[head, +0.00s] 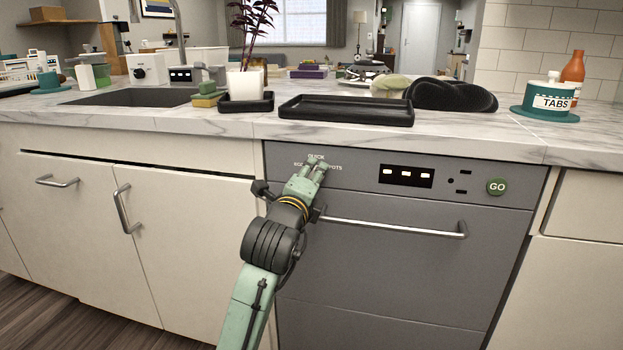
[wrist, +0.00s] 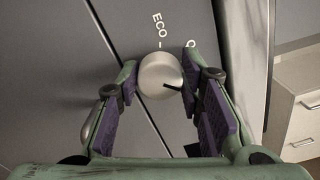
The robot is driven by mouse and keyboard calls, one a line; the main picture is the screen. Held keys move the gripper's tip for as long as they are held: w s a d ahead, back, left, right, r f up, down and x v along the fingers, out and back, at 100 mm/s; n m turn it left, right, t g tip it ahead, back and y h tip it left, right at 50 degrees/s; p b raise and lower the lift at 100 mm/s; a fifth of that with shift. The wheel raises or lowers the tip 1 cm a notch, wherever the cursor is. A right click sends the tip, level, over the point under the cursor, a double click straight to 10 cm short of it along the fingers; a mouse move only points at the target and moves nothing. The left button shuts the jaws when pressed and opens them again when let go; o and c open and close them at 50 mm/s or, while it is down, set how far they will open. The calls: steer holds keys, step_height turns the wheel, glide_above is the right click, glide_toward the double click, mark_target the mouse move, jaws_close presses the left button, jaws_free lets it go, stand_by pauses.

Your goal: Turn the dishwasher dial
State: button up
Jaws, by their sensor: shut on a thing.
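The dishwasher (head: 395,260) is a grey front under the counter. Its dial (wrist: 160,74) is a round silver knob with a dark pointer mark, seen in the wrist view. The letters "ECO" and part of another word show by the dial. My gripper (head: 318,164) is at the dishwasher's upper left panel in the head view and hides the dial there. In the wrist view my gripper (wrist: 160,78) has its purple-padded fingers on both sides of the dial, shut on it.
The dishwasher handle (head: 390,227) runs below the panel, close to my gripper. A black tray (head: 346,112) lies on the counter above.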

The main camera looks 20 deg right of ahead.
steer(key=o, duration=1.2)
steer(key=shift+c, duration=0.2)
steer(key=v, duration=1.2)
